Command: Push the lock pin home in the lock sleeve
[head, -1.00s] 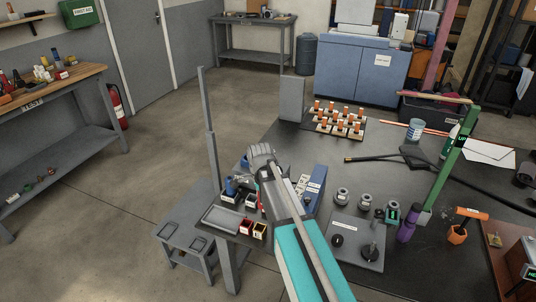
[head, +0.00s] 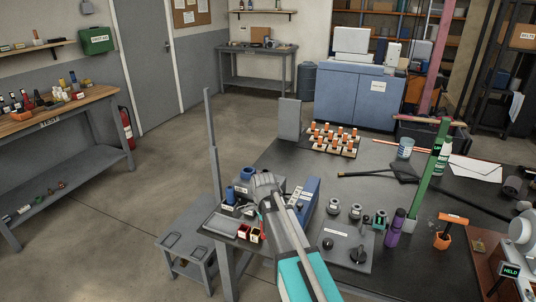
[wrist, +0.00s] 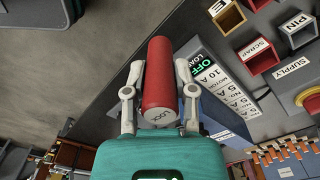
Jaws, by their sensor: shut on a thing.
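My gripper (wrist: 158,80) is shut on a red cylinder (wrist: 158,58), with one finger on each side of it. The blue box (head: 310,192) also shows in the head view, right of my wrist. I cannot make out the lock sleeve or whether the cylinder touches anything. My arm hides most of the gripper in the head view.
Small open bins lie near, among them one marked SCRAP (wrist: 259,56) and one marked PIN (wrist: 298,30). A red round knob (wrist: 309,99) is at the right. A grey plate with round parts (head: 345,247) and a purple bottle (head: 395,228) stand farther right on the dark table.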

